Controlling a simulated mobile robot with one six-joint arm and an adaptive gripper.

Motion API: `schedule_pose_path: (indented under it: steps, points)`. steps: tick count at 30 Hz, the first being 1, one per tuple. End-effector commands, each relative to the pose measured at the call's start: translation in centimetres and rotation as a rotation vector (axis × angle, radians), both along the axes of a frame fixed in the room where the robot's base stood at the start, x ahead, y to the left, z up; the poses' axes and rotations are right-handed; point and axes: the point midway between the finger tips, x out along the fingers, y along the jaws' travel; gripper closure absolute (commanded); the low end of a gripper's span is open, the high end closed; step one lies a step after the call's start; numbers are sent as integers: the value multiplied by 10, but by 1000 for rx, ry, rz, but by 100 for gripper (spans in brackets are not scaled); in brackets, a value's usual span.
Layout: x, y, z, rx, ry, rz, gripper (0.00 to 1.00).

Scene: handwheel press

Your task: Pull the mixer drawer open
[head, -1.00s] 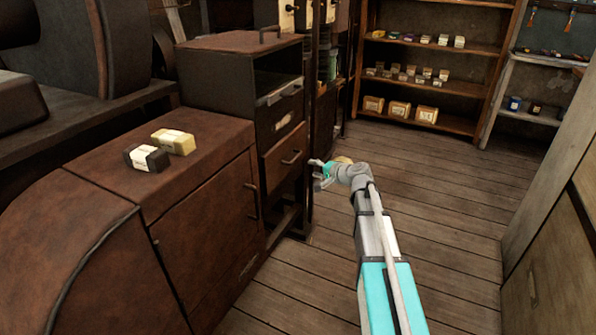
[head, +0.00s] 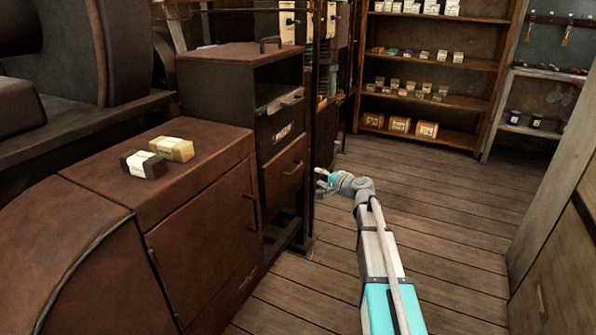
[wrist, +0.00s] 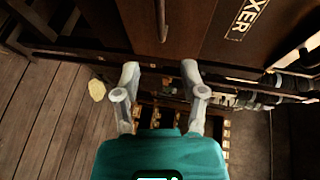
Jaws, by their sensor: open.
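The brown drawer (head: 284,178) is in the lower part of the dark cabinet in the head view, its front flush, with a bar handle (head: 294,168). A label plate (head: 282,132) sits above it. In the wrist view the label (wrist: 247,18) ends in "XER", next to a brown front with a bar handle (wrist: 162,22). My gripper (head: 320,182) is right of the drawer, apart from it. Its fingers (wrist: 160,76) are spread and empty in the wrist view, with the handle beyond them near the top edge.
An upper handle (head: 291,101) sits above the label. A brown low cabinet (head: 205,230) stands in front, with two small boxes (head: 158,157) on top. A dark post stands beside the drawer. Plank floor (head: 430,200) is clear right of my arm. Shelves stand at the back.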

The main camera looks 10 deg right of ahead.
Motion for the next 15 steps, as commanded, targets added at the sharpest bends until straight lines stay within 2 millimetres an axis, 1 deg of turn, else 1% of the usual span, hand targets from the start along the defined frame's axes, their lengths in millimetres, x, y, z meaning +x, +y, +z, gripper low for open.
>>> schedule_pose_path:
  steps: [8,15]
  points:
    - [30,16,-8,0,0,1,46]
    - [61,35,-15,0,0,1,46]
